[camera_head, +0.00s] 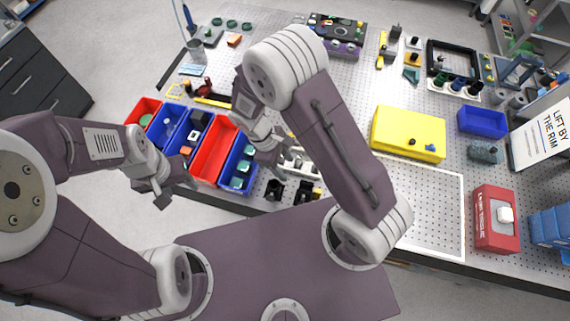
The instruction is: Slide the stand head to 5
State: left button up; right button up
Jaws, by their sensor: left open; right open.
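I cannot pick out the stand head or its scale for certain. A thin upright post (190,18) stands at the far left edge of the table, too small to read any marks. My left gripper (174,193) is open and empty at the table's front left edge, in front of the red and blue bins. My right gripper (272,163) is open, pointing down near the front middle, close to a small light-coloured device (298,160). My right arm crosses the middle of the view and hides part of the table behind it.
Red bins (213,152) and blue bins stand front left. A yellow box (408,134), a blue tray (483,122), a red box (495,222) and a sign (543,136) are at the right. A black panel with knobs (338,30) is at the back. The white-outlined front right area (430,205) looks clear.

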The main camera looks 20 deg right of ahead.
jog(key=b+v, duration=0.3)
jog(key=v, duration=0.6)
